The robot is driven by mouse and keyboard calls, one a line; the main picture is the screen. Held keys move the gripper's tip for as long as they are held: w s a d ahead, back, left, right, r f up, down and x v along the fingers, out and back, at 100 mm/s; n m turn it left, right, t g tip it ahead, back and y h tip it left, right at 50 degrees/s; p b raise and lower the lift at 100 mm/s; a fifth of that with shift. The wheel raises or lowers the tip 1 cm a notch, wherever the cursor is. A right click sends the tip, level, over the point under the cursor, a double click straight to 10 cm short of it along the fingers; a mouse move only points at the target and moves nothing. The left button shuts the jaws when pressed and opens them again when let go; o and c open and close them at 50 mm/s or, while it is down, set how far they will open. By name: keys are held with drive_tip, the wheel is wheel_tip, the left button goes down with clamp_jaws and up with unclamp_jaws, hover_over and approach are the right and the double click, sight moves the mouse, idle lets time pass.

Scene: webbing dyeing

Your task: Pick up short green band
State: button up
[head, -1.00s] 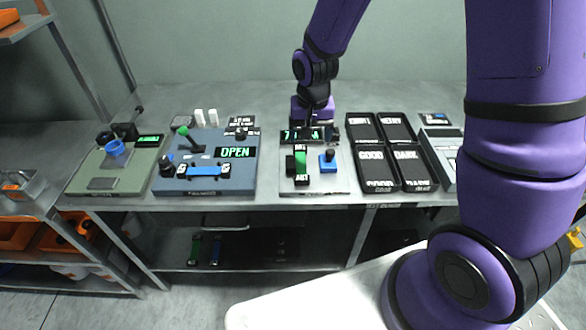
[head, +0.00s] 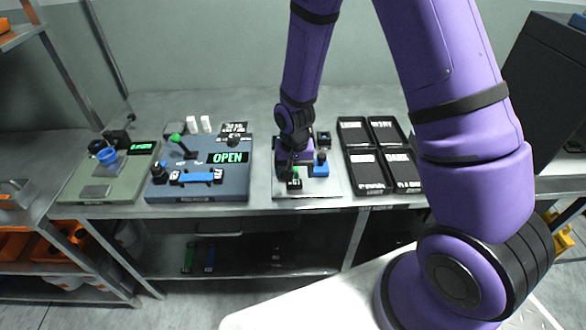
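The short green band (head: 295,172) is on the light grey station at the bench's centre, and only a small green patch shows beside my gripper. Dark end pieces sit at the band; the near one (head: 295,184) shows a white label. My gripper (head: 287,171) is pointed down right over the band and hides most of it. I cannot tell whether its fingers touch the band or whether they are open or shut.
A blue knob block (head: 320,167) stands close right of my gripper. Black labelled trays (head: 367,180) lie farther right. The blue-grey station (head: 235,185) with a blue band (head: 195,177) and the green station (head: 75,188) are left. Bands (head: 188,257) lie on the lower shelf.

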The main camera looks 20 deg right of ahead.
sight(294, 180)
drive_tip(key=shift+f, duration=1.85)
drive_tip(key=c, duration=1.1)
drive_tip(key=shift+r, duration=0.1)
